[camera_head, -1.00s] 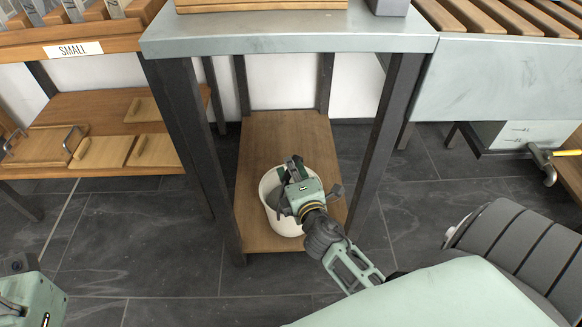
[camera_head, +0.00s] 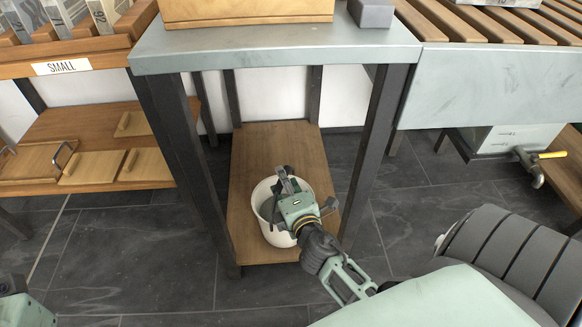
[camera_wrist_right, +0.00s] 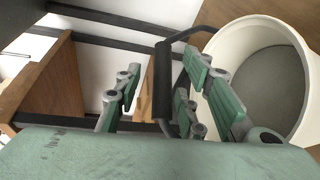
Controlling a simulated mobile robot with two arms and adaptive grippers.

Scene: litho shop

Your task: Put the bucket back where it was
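The white bucket (camera_head: 262,203) stands upright on the wooden lower shelf (camera_head: 278,150) of the metal-topped table. Its pale inside shows in the right wrist view (camera_wrist_right: 262,75), with a dark bail reaching out from its rim. My right gripper (camera_head: 283,183) is over the bucket's mouth and hides part of it. In the right wrist view my right gripper (camera_wrist_right: 160,95) has its fingers apart, with the bucket's dark handle (camera_wrist_right: 162,80) between them and gaps showing. My left gripper (camera_head: 14,290) is only partly in view at the lower left edge; its fingers cannot be made out.
Dark table legs (camera_head: 372,150) stand on both sides of the shelf, close to my right arm. The metal tabletop (camera_head: 270,45) is above. A wooden rack with boards (camera_head: 95,167) is at the left. A white container with a tap (camera_head: 510,138) is at the right.

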